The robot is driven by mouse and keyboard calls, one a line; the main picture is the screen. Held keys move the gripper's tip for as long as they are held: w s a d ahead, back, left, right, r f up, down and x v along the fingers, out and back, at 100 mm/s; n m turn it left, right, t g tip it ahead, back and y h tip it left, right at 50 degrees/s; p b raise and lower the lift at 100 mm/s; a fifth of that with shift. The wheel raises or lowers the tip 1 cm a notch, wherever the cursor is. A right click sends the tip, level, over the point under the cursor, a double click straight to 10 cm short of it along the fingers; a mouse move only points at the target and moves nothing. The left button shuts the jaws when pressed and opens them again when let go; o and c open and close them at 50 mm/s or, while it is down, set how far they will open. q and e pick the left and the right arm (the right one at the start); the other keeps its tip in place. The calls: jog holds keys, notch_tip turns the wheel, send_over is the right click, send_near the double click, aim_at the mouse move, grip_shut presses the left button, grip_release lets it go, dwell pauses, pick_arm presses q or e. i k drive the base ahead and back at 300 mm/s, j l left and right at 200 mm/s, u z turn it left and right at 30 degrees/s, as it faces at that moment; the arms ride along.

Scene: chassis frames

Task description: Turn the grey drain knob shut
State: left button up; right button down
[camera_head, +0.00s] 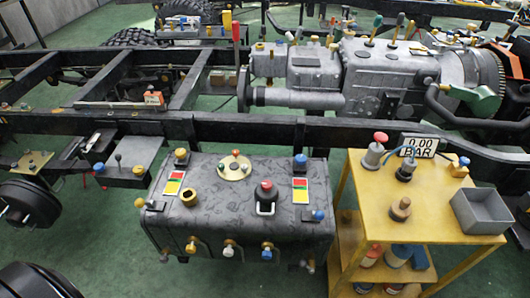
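A dark grey mottled tank (215,220) stands in the middle foreground. Along its front face are three small valves: one with a yellow knob (191,246), one with a pale grey or white knob (229,247) and one with a blue knob (267,248). Small fittings also show at the tank's lower left (163,257) and lower right (308,265). I cannot tell for certain which of these is the grey drain knob, nor how far any is turned. Neither of my grippers is in view.
A black chassis rail (230,127) runs behind the tank. Green floor (110,240) is clear to the tank's left.

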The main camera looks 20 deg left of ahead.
aim_at(163, 259)
jog(key=u, duration=1.9)
